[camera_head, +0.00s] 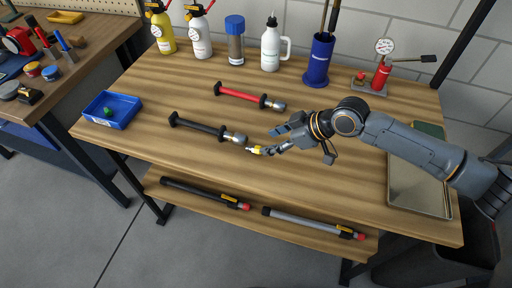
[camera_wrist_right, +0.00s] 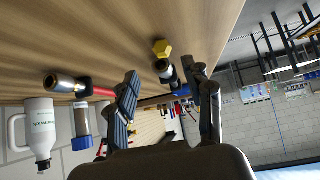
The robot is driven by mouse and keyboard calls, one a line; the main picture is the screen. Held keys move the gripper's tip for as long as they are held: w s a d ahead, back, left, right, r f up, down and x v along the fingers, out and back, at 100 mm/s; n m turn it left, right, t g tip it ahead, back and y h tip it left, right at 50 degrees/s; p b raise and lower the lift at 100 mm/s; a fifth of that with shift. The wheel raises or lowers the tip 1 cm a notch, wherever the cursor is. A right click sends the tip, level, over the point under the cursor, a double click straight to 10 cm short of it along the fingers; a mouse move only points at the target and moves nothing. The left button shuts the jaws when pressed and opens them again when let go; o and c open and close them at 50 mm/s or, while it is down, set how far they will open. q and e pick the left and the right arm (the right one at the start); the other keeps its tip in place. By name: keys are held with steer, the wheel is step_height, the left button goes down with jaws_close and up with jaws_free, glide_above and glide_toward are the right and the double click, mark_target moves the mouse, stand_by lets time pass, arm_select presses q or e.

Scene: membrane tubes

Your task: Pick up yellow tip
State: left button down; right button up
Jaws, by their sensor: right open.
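The yellow tip (camera_head: 257,150) is on the wooden table (camera_head: 330,195), just off the metal end of the black tube (camera_head: 200,127). In the right wrist view it shows as a yellow hexagonal piece (camera_wrist_right: 161,48), ahead of and between the open fingers. My right gripper (camera_head: 272,142) is open and empty, low over the table right beside the tip. It also shows in the wrist view (camera_wrist_right: 163,80). In the head view the fingers come very close to the tip; I cannot tell whether they touch it. My left gripper is not in view.
A red tube (camera_head: 240,93) lies behind the black one. A blue tray (camera_head: 112,110) holding a green piece is at the left. Bottles, a blue holder (camera_head: 320,60) and a red pump (camera_head: 381,75) stand at the back. A metal tray (camera_head: 418,190) is at the right. The front middle is clear.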

mark_target(259, 147)
steer(key=shift+a+f, duration=0.35)
steer(key=shift+a, duration=0.05)
steer(key=x, duration=0.1)
steer(key=p+x, duration=0.1)
steer(key=x, duration=0.1)
steer(key=shift+s+a+f, duration=0.1)
steer(key=shift+a+f, duration=0.45)
steer(key=shift+f, duration=0.15)
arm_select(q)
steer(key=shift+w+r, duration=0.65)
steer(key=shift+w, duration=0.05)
arm_select(e)
jaws_close()
